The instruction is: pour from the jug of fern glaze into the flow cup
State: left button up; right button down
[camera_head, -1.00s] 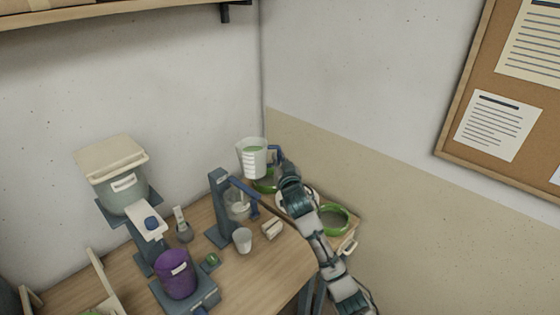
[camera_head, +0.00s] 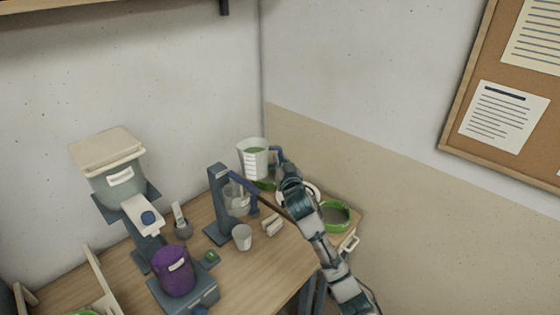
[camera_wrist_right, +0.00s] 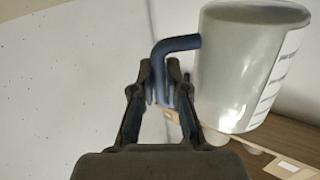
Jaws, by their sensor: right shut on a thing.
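The jug (camera_head: 254,160) is a clear measuring jug with a blue handle and green glaze inside. It is held upright in the air near the wall corner, behind the stand. My right gripper (camera_head: 281,160) is shut on its handle; the right wrist view shows the fingers (camera_wrist_right: 160,90) around the blue handle and the jug (camera_wrist_right: 240,75) to their right. What looks like the flow cup (camera_head: 236,198) is a small translucent cup in a dark stand (camera_head: 217,200), lower and left of the jug. A small pale cup (camera_head: 242,238) stands just below it. My left gripper is out of view.
A lidded grey-green bucket (camera_head: 115,185) stands at left on a raised support, with a purple container (camera_head: 174,272) in front. A green-rimmed round vessel (camera_head: 335,216) lies right of my right arm. A pale block (camera_head: 272,225) sits near the small cup.

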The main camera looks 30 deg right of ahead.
pick_arm(q)
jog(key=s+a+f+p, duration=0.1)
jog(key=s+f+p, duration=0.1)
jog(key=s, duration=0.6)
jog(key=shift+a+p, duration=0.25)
jog(key=shift+p, duration=0.4)
pick_arm(e)
jog(key=n, duration=0.1)
jog(key=d+r+n, duration=0.1)
jog(key=n, duration=0.2)
jog(key=shift+s+d+r+n+g, duration=0.15)
jog(key=shift+d+r+n+g, duration=0.05)
jog(key=shift+r+n+g, duration=0.1)
